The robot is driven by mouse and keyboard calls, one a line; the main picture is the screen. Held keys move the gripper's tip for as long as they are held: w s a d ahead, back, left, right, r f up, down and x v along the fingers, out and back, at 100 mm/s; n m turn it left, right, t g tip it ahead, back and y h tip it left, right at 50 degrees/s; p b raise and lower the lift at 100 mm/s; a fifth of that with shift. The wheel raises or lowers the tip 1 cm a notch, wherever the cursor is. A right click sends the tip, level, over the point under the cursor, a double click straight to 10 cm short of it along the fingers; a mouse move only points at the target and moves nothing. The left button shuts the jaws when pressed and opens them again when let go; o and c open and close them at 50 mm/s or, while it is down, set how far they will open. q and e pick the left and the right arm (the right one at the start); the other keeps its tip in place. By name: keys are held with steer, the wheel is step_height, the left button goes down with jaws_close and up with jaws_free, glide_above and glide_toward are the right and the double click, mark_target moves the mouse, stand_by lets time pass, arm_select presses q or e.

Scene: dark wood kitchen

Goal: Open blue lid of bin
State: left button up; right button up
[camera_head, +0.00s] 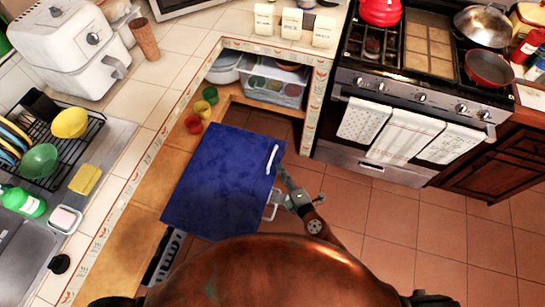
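The blue lid (222,180) is a large flat panel in the middle of the head view, with a white bar handle (272,158) near its right edge. The bin under the lid is mostly hidden. My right gripper (281,182) is at the lid's right edge, just below the handle's lower end. I cannot tell whether it touches the handle or lid, or whether its fingers are open. A pale looped bracket (270,206) shows beside it; I cannot tell what it belongs to. My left gripper is not in view.
A low wooden shelf holds red, yellow and green cups (202,109) and a clear container (272,85) behind the lid. A stove (411,97) stands at the upper right. A tiled counter (126,130) runs along the left. Tiled floor (395,220) is clear at right.

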mark_target(272, 156)
steer(key=x, duration=0.6)
steer(key=shift+w+a+r, duration=0.15)
steer(key=shift+a+r, duration=0.15)
steer(key=shift+a, duration=0.1)
steer(key=shift+w+a+f, duration=0.1)
steer(key=shift+w+a, duration=0.15)
steer(key=shift+w, duration=0.35)
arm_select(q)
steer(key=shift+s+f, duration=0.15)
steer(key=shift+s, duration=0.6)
arm_select(e)
steer(key=shift+c, duration=0.4)
steer(key=c, duration=0.3)
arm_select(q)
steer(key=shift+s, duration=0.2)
arm_select(e)
jaws_close()
